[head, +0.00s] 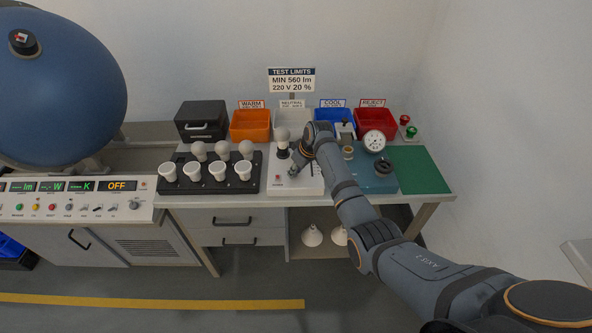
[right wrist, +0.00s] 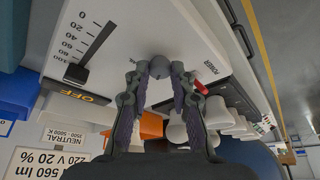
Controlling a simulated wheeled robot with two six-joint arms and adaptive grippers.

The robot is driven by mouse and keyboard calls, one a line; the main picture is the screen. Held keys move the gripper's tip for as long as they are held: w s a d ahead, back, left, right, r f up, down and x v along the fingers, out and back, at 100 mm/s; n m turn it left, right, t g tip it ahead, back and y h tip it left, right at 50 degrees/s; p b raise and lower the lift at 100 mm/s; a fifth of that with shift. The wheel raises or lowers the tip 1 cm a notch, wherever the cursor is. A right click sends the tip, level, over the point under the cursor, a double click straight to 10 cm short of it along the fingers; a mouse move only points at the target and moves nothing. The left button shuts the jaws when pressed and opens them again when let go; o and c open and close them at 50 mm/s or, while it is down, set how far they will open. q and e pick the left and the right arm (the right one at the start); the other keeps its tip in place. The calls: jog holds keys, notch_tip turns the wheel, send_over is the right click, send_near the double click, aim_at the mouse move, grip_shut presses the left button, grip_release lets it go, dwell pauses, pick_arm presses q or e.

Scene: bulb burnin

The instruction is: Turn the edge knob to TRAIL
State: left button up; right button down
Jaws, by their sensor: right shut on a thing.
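My right gripper (head: 304,157) reaches over the white test unit (head: 286,188) on the bench. In the right wrist view, the gripper (right wrist: 158,75) is shut on a small dark knob (right wrist: 158,66) on the unit's white face (right wrist: 135,35). I take this to be the edge knob. The fingertips cover much of it, and neither its pointer nor any LEAD or TRAIL lettering can be read. A bulb (head: 282,134) stands in a dark socket at the unit's back left. My left gripper is not in view.
Beside the knob are a red POWER switch (right wrist: 201,87) and a black slider (right wrist: 78,72) with a number scale. A black bulb rack (head: 209,187) stands left, a blue-green gauge unit (head: 378,184) right. Coloured bins, including an orange one (head: 250,125), line the back.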

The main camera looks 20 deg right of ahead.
jog(key=shift+s+r+m+p, duration=0.1)
jog(key=shift+r+m+p, duration=0.1)
jog(key=shift+m+p, duration=0.5)
jog(key=m+h+p, duration=0.1)
jog(key=m+p, duration=0.1)
jog(key=p, duration=0.1)
jog(key=shift+a, duration=0.15)
jog(key=m+h+p, duration=0.1)
jog(key=m, duration=0.1)
jog(key=shift+a+m+t, duration=0.15)
jog(key=shift+m+t, duration=0.15)
jog(key=m, duration=0.1)
jog(key=m+h, duration=0.1)
jog(key=shift+a+f+m+p, duration=0.1)
jog(key=shift+f+m+p, duration=0.1)
jog(key=shift+m+p, duration=0.15)
jog(key=shift+m+h+b, duration=0.4)
jog(key=shift+m+h, duration=0.4)
jog(key=shift+m, duration=0.85)
